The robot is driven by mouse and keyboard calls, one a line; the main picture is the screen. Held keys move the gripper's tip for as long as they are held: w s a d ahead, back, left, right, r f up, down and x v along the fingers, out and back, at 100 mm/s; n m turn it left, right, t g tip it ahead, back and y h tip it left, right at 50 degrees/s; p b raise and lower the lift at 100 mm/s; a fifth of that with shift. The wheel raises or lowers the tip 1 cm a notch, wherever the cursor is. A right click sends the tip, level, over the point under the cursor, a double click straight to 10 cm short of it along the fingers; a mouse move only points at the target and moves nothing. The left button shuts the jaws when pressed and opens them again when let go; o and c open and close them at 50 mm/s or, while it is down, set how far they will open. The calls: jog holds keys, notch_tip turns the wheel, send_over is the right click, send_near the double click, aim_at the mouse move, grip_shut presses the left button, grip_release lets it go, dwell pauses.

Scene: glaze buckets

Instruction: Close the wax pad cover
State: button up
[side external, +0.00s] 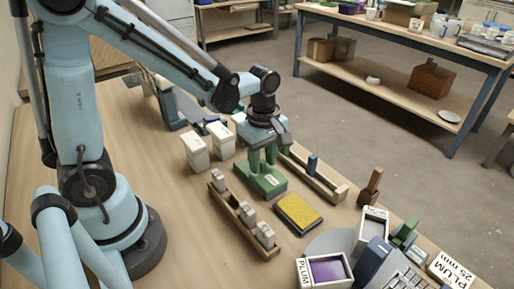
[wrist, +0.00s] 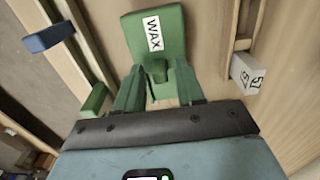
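A green block-like piece labelled WAX (side external: 262,182) sits on the wooden table, and it also shows in the wrist view (wrist: 156,32). A dark-framed pad with a yellow top (side external: 298,213) lies beside it, toward the front right. The yellow top is uncovered. My gripper (side external: 263,155) points down over the green WAX piece, and its green fingers also show in the wrist view (wrist: 159,72). The fingers stand apart, either side of a small green knob (wrist: 156,72) on the piece. I cannot tell whether they touch it.
A wooden rack with white blocks (side external: 243,220) stands left of the yellow pad. A wooden rail (side external: 318,178) with a blue block (side external: 312,163) runs behind. Two white boxes (side external: 208,147) stand at back left. A purple PLUM bucket (side external: 326,271) and other items crowd the front right.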

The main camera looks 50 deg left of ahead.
aim_at(262, 161)
jog(key=shift+r, duration=3.5)
jog(key=s+m+t, duration=0.1)
jog(key=m+t, duration=0.1)
jog(key=m, duration=0.4)
jog(key=s+r+m+t, duration=0.1)
jog(key=m+t, duration=0.1)
jog(key=m, duration=0.4)
jog(key=s+a+r+m+t, duration=0.1)
jog(key=s+m+t, duration=0.1)
jog(key=m, duration=0.4)
jog(key=shift+r+t, duration=0.2)
jog(key=shift+t, duration=0.3)
